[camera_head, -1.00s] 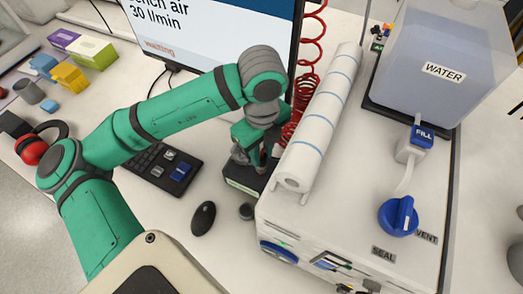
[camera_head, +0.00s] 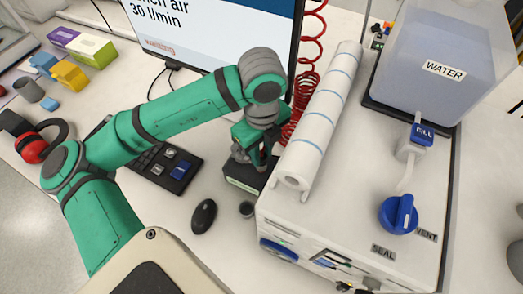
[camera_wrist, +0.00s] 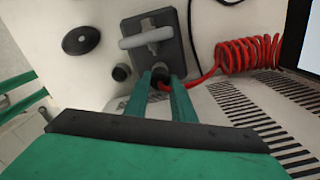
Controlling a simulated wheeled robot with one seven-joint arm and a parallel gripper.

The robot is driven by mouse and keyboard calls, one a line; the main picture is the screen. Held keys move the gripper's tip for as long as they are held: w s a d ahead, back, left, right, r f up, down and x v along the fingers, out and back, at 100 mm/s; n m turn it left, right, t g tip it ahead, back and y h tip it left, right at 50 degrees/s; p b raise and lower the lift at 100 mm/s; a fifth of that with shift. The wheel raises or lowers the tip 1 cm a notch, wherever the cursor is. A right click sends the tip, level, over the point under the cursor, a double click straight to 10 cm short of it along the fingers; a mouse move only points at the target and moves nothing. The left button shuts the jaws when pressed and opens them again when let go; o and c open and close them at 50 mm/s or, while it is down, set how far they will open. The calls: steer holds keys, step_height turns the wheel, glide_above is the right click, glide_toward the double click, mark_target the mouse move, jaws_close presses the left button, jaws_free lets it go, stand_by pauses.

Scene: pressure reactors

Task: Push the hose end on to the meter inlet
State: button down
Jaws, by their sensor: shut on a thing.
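My gripper (camera_wrist: 163,84) is shut on the hose end (camera_wrist: 162,83), in the wrist view. Only a little of the red and dark hose end shows between the green fingers. The red coiled hose (camera_wrist: 250,54) runs from there to the right; it also shows behind my arm in the head view (camera_head: 303,95). The meter (camera_wrist: 152,42) is a dark grey block with a pale bar across it, just beyond the fingertips. In the head view, its dark base (camera_head: 243,178) shows below my gripper (camera_head: 257,160). The inlet is mostly hidden; I cannot tell whether the hose end touches it.
A white machine (camera_head: 335,215) with a paper roll (camera_head: 320,115) stands close on the right. A monitor (camera_head: 215,30) stands behind. A black mouse (camera_head: 203,217), a small dark cylinder (camera_head: 246,209) and a keypad (camera_head: 172,168) lie near the meter.

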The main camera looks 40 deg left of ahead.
steer(key=shift+f, duration=0.2)
steer(key=c, duration=0.9)
jaws_free()
steer(key=shift+r, duration=0.15)
steer(key=shift+r, duration=3.45)
steer(key=shift+s, duration=0.1)
